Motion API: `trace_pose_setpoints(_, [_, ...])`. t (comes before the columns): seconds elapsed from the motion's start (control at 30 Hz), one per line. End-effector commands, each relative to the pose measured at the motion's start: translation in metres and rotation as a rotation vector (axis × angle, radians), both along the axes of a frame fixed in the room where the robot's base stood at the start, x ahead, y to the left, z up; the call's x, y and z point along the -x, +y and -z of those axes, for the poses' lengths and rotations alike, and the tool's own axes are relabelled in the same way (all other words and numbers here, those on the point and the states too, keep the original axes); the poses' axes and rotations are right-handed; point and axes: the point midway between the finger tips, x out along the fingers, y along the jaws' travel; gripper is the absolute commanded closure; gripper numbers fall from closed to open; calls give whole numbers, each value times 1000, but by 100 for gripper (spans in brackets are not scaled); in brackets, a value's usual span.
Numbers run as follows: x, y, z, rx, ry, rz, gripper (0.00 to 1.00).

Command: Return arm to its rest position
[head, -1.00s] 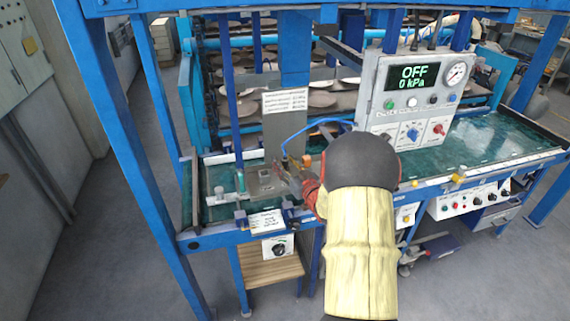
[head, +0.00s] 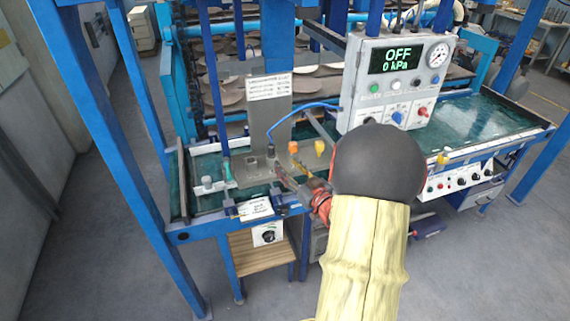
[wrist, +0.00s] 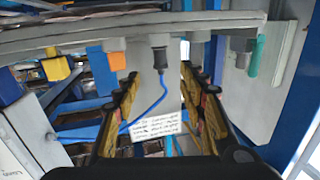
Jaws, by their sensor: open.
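My gripper (head: 280,181) is at the front edge of the blue machine's bench, left of the control box, partly hidden by my arm in the head view. In the wrist view my gripper (wrist: 160,95) is open, its two fingers spread with nothing between them. Beyond the fingers hangs a dark fitting (wrist: 159,62) with a blue hose (wrist: 155,105). A white printed label (wrist: 155,127) shows behind, between the fingers. I cannot tell whether my gripper touches anything.
The control box (head: 400,60) reads OFF and 0 kPa. A blue post (head: 115,150) stands at the left, and a wooden step (head: 262,252) sits under the bench. Orange and yellow knobs (head: 320,148) stand close to my gripper. Bare floor (head: 110,270) lies at the front left.

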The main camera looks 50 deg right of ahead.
Motion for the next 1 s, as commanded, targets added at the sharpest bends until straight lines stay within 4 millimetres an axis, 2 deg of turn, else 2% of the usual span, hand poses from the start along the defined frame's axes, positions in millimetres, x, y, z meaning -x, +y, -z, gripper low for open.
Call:
trace_pose_setpoints(0.73, [-2,1,-2,3,6,0,59])
trace_pose_setpoints(0.87, [-18,8,-13,26,66,7,59])
trace_pose_setpoints(1.0, [-45,29,-37,62,193,34,59])
